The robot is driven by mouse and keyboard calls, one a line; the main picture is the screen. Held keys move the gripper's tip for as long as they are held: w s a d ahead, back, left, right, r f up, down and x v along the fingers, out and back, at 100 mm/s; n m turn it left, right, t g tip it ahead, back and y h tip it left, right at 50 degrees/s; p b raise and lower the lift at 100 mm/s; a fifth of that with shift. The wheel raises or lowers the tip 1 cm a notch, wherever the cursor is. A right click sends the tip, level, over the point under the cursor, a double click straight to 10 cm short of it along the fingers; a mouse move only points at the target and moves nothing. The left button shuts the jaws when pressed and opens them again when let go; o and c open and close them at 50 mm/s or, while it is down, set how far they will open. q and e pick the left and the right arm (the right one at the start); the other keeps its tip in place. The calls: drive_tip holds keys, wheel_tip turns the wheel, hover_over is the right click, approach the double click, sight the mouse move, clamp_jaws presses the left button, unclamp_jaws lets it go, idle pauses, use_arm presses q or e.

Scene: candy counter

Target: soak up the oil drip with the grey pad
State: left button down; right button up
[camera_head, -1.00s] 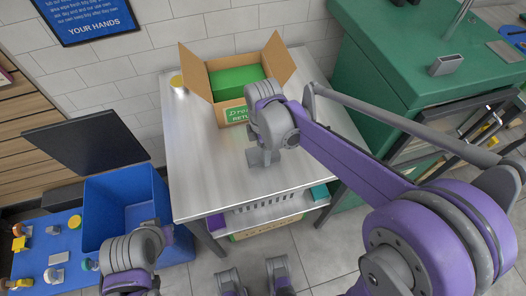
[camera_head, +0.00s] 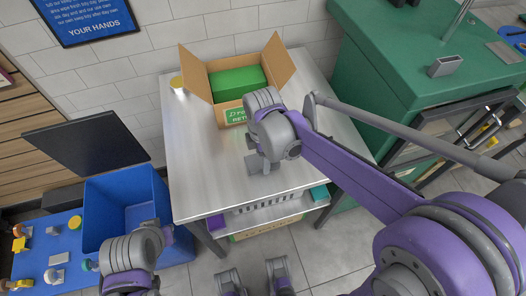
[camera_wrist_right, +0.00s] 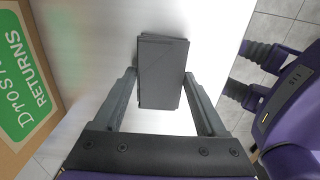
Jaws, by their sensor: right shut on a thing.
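My right gripper (camera_wrist_right: 161,76) is shut on the grey pad (camera_wrist_right: 164,56), a dark grey flat block between its two fingers in the right wrist view. In the head view the pad (camera_head: 256,166) hangs below my right wrist, over the steel table (camera_head: 200,150). I cannot tell whether it touches the tabletop. No oil drip can be made out on the visible steel; the pad and gripper hide part of the surface. My left arm shows at the lower left of the head view, but its gripper does not show.
An open cardboard box (camera_head: 228,112) with green contents stands at the table's back. A yellow-lidded jar (camera_head: 177,82) is at the back left. A blue bin (camera_head: 103,220) stands left of the table, a green cabinet (camera_head: 385,75) right. The table's left part is clear.

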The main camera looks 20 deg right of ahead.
drive_tip(key=shift+s+a, duration=0.1)
drive_tip(key=shift+s, duration=0.2)
drive_tip(key=shift+r, duration=0.1)
drive_tip(key=shift+w+r+p, duration=0.1)
drive_tip(key=shift+r+p, duration=1.1)
drive_tip(key=shift+r, duration=0.35)
drive_tip(key=shift+f, duration=0.1)
